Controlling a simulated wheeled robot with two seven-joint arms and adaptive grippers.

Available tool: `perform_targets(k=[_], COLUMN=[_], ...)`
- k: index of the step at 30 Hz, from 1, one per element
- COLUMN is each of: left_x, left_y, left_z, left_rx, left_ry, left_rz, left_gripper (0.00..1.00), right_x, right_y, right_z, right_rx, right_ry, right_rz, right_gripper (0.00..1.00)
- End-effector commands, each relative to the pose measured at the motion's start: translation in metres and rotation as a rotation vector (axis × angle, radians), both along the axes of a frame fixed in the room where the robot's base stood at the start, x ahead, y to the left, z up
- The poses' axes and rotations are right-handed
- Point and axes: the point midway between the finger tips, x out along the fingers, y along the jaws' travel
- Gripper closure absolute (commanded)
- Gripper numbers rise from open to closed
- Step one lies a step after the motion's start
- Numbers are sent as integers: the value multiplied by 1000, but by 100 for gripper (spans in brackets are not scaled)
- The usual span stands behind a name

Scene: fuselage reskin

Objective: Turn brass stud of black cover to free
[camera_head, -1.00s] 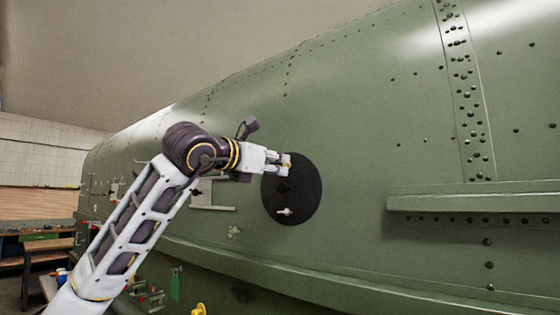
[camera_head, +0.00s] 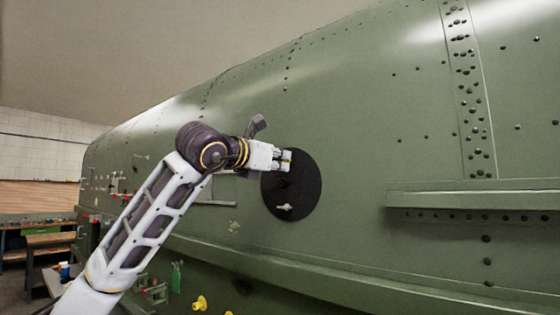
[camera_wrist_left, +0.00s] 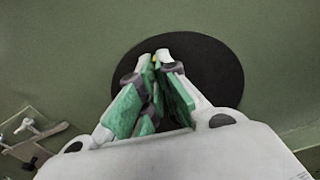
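The black cover (camera_head: 303,187) is a round dark disc on the green fuselage side. It also shows in the left wrist view (camera_wrist_left: 212,68). My left gripper (camera_head: 287,160) is at the upper part of the cover. In the left wrist view its fingertips (camera_wrist_left: 158,58) are drawn close together, with a small bit of the brass stud (camera_wrist_left: 154,61) showing between them. The fingers hide most of the stud. A pale wing-shaped stud (camera_head: 284,207) is on the lower part of the cover. My right gripper is not in view.
The green fuselage (camera_head: 360,130) fills most of the view. A ledge (camera_head: 470,197) juts out at the right. A small pale panel with a T-shaped fitting (camera_wrist_left: 30,128) is at lower left in the wrist view. Workbenches (camera_head: 40,240) stand at far left.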

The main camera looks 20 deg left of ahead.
Motion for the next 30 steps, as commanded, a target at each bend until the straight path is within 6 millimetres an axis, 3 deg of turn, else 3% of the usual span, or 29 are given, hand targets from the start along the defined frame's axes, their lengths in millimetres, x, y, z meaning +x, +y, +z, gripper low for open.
perform_targets(k=[18,30], left_x=[-1,-1], left_y=[-1,-1], left_z=[-1,1], left_rx=[-138,-160], left_ry=[47,55], left_rz=[-1,-1], left_gripper=[100,100], right_x=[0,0], right_y=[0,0], right_z=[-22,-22], right_rx=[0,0], right_ry=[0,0], right_rz=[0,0], right_gripper=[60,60])
